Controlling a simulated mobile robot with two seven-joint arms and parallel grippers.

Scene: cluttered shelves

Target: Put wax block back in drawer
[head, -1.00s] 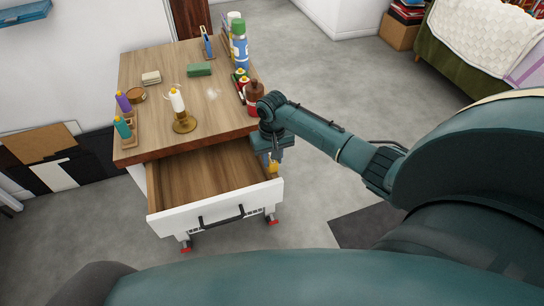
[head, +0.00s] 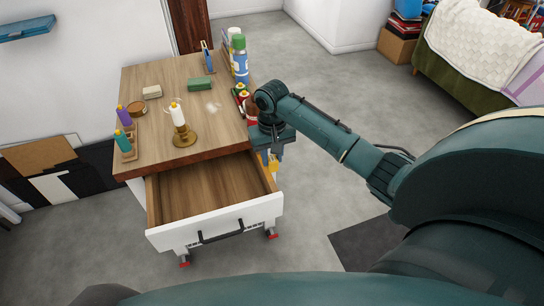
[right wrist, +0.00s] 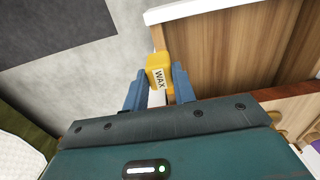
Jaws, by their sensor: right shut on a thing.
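The yellow wax block (head: 273,168), with a white label reading "WAX", is held in my right gripper (head: 272,158). In the right wrist view the wax block (right wrist: 159,61) sits between the two blue fingers of the gripper (right wrist: 160,75). The open drawer (head: 215,222) has a white front, a dark handle and a bare wooden inside. In the head view the block shows at the drawer's right side; its exact height there is hard to tell. The drawer (right wrist: 225,55) is right of the block in the wrist view. My left gripper is out of view.
The wooden cabinet top (head: 170,82) holds a candle in a brass holder (head: 184,135), a green block (head: 200,84), a pale block (head: 152,92) and several bottles, with a brown one (head: 251,110) close behind my right arm. Open floor lies right of the cabinet.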

